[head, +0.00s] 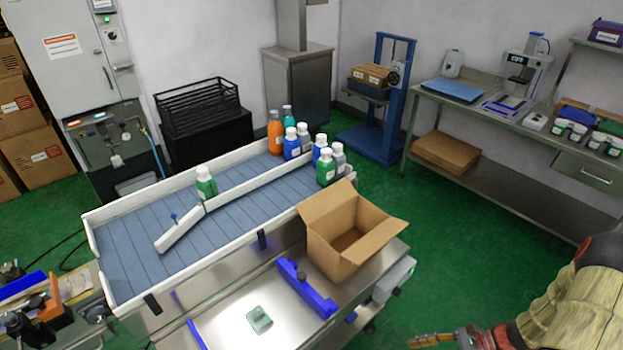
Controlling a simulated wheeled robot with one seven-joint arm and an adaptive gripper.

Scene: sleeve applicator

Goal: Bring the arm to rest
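My arm shows at the lower right in the head view, with a tan, ribbed cover and dark red parts. What looks like the end of my gripper (432,341) is at the bottom edge, over the green floor and right of the metal bench (228,310). Only a small part of it shows, so I cannot tell whether it is open or shut. I see nothing held in the part that shows.
An open cardboard box (348,262) stands on the bench, left of my arm. A blue-grey conveyor (130,250) with white rails carries several bottles. A steel table (470,99) stands at the right. Green floor (450,240) is clear between bench and table.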

